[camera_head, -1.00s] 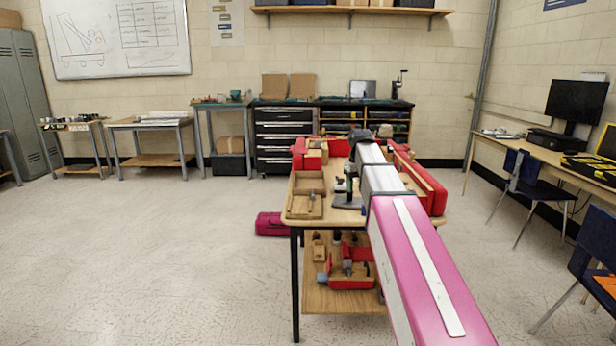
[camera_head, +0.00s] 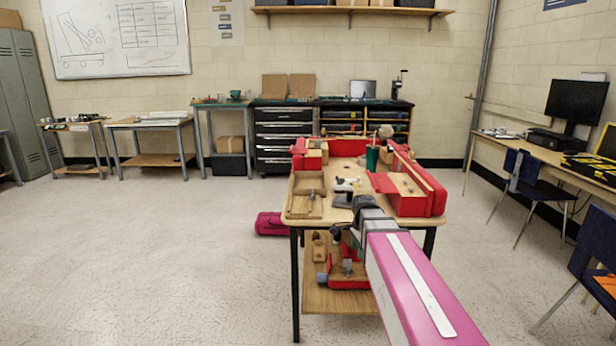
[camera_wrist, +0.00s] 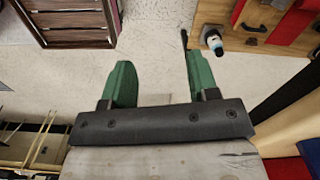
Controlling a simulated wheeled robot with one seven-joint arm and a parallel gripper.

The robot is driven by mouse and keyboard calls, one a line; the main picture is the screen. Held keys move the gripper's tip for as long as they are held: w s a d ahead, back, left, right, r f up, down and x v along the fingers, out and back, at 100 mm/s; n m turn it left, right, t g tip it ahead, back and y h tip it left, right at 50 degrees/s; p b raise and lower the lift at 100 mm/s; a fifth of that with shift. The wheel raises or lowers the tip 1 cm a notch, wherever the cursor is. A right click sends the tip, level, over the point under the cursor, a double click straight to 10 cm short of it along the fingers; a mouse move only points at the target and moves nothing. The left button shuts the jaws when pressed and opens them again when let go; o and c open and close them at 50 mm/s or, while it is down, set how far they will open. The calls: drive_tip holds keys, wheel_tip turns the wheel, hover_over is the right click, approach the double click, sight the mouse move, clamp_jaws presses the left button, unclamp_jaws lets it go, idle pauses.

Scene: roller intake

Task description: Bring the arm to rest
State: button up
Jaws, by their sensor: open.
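My gripper (camera_wrist: 158,85) shows in the wrist view with its two green fingers well apart. Only pale floor shows between them, and nothing is held. In the head view my pink and grey arm reaches from the lower right toward the wooden workbench. Its dark end is over the bench's front edge, and the fingers cannot be made out there.
The workbench (camera_head: 300,212) carries a wooden tray (camera_head: 305,205), red blocks (camera_head: 425,198) and a green cup-like item (camera_head: 372,158). A magenta case (camera_head: 271,224) lies on the floor. A chair (camera_head: 522,178) and desk stand right. Floor on the left is clear.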

drive_tip(key=s+f+n, duration=1.2)
drive_tip(key=s+n, duration=0.1)
drive_tip(key=n, duration=0.2)
drive_tip(key=shift+d, duration=0.2)
